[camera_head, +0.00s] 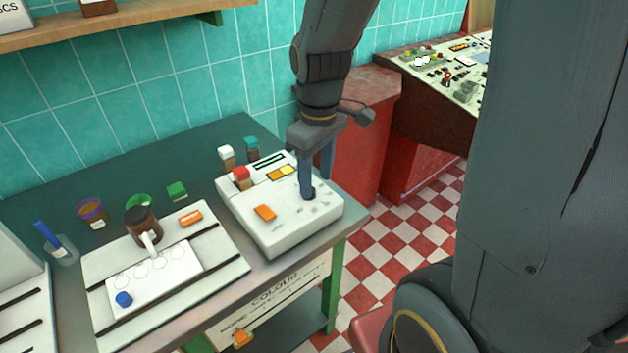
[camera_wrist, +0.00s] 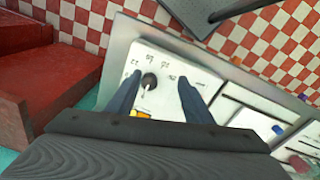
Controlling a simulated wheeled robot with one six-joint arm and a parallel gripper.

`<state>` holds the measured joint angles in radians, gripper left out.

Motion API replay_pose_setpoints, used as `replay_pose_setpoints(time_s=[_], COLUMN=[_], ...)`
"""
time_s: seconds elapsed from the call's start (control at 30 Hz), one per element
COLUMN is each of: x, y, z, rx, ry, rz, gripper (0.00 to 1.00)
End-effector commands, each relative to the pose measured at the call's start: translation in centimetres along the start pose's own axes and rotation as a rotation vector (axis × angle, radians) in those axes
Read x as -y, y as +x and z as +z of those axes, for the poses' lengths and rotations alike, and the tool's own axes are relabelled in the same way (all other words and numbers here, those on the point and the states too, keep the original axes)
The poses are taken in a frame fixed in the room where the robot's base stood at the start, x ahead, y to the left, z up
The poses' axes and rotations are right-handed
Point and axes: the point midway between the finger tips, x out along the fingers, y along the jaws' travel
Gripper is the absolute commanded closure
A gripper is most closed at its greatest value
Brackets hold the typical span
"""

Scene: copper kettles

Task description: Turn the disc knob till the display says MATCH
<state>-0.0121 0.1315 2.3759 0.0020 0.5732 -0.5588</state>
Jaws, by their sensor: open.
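The white machine (camera_head: 285,232) stands at the right end of the dark green table. The dark disc knob (camera_head: 312,192) is on its top, partly hidden by a finger. In the wrist view the round black knob (camera_wrist: 149,80) shows with a pale pointer and printed numbers around it. My gripper (camera_head: 317,187) is open and points down over the knob. In the wrist view my gripper (camera_wrist: 161,77) has the knob between its fingers, nearer the left one; contact cannot be told. A dark strip (camera_head: 268,160) at the machine's back looks like the display; no text is legible.
An orange button (camera_head: 265,212), a red-topped block (camera_head: 241,177) and yellow pieces (camera_head: 281,172) are on the machine. Left of it is a white board (camera_head: 220,267) with a brown jar (camera_head: 143,222). Small bottles (camera_head: 227,156) stand behind. A red cabinet (camera_head: 365,150) is at the right.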

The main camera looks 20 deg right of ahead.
Motion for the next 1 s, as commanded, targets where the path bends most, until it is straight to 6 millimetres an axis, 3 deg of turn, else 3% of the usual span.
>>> replay_pose_setpoints(time_s=[0.2,0.33,0.47,0.8,1.0], x=[-1.7,-2.1,-2.2,-2.0,-2.0], y=[-1.3,-1.5,-0.8,3.9,5.7], z=[-3.0,-3.7,-3.9,-3.5,-3.4], rx=[0.034,0.042,0.045,0.046,0.044], ry=[-0.384,-0.500,-0.534,-0.531,-0.531], rz=[-0.030,-0.042,-0.047,-0.048,-0.046], gripper=[0.53,0.53,0.53,0.53,0.53])
